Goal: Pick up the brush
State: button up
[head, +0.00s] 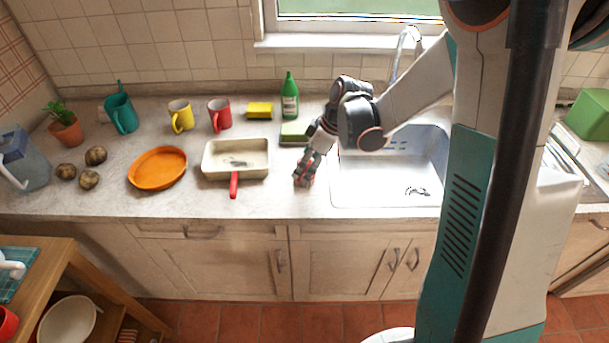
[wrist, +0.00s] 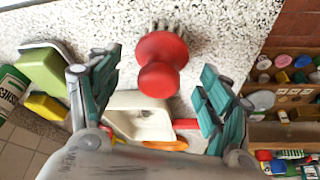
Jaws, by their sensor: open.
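The brush (wrist: 162,52) has a round red head with a red knob handle and pale bristles at its edge. In the wrist view it sits on the speckled counter, at the top centre. My gripper (wrist: 160,68) is open, its teal fingers apart to the left and right of the brush. In the head view my gripper (head: 304,179) is low over the counter, just left of the sink. The brush is mostly hidden by the gripper there.
The sink (head: 388,190) is to the right. A cream pan with a red handle (head: 234,184) is to the left, beside an orange dish (head: 157,168). The counter's front strip is clear.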

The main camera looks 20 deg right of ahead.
jog(key=x, duration=0.3)
jog(key=shift+b, duration=0.35)
jog(key=shift+r, duration=0.1)
jog(key=c, duration=1.1)
jog(key=shift+r, duration=0.1)
notch_tip(320, 180, up, 20)
jog(key=p, duration=0.6)
